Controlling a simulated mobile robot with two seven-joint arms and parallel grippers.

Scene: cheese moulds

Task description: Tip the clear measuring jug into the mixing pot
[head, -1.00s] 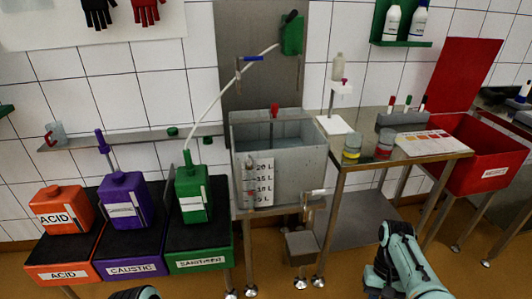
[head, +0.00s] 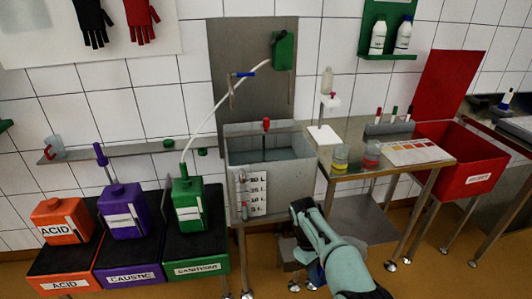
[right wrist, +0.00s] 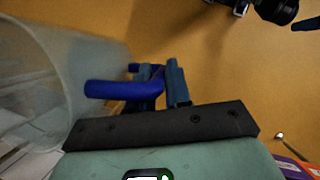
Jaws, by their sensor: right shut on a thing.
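The clear measuring jug (right wrist: 75,70) is a translucent cylinder at the left of the right wrist view, with a blue handle (right wrist: 115,89). My right gripper (right wrist: 165,80) is shut on that handle. In the head view the right gripper (head: 315,274) is low, in front of the steel stand, mostly hidden by my arm, and the jug cannot be made out there. The mixing pot seems to be the grey steel tank (head: 243,160) with litre marks, holding liquid; the gripper is below and right of its rim. My left gripper is not in view.
Orange acid (head: 62,222), purple caustic (head: 122,212) and green sanitiser (head: 189,203) containers stand left of the tank. A steel table (head: 430,158) with small jars is to its right, then a red bin (head: 465,165).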

